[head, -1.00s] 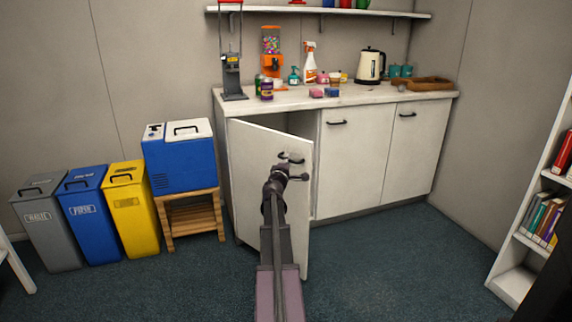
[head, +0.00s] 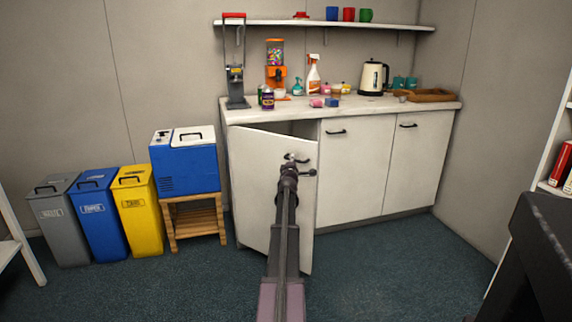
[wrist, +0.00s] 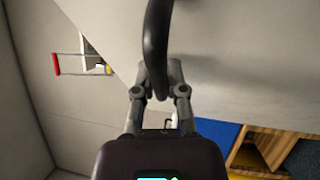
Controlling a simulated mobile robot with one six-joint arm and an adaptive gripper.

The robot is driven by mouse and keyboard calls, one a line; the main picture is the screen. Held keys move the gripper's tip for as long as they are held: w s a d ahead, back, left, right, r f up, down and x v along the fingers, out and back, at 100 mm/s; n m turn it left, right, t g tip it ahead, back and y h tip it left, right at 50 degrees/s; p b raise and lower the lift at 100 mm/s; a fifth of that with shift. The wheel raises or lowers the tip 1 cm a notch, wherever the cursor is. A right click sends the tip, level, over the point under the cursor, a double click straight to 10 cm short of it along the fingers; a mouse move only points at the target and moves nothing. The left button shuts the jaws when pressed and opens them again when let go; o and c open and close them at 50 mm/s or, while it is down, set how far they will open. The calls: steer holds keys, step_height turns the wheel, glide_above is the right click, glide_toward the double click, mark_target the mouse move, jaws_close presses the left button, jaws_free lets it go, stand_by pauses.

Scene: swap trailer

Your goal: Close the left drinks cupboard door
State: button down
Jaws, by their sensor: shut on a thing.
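The left cupboard door (head: 262,190) is white and stands ajar, hinged on its left, with a dark gap above and behind its right side. Its dark handle (wrist: 156,40) fills the upper middle of the wrist view as a curved bar. My gripper (head: 296,160) is at the door's upper right, at the handle. In the wrist view my gripper (wrist: 157,75) has its fingers together on the handle. My arm hides part of the door's lower right.
Two shut cupboard doors (head: 352,170) stand to the right under the white counter (head: 400,105). A blue cooler (head: 185,168) on a wooden stand (head: 196,222) is close at the left, beside several bins (head: 140,207). Dark floor (head: 385,265) is free at front right.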

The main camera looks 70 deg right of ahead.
steer(key=shift+s+d, duration=0.5)
steer(key=shift+s, duration=0.15)
steer(key=c, duration=0.7)
jaws_free()
steer(key=shift+s, duration=0.15)
steer(key=shift+w, duration=0.2)
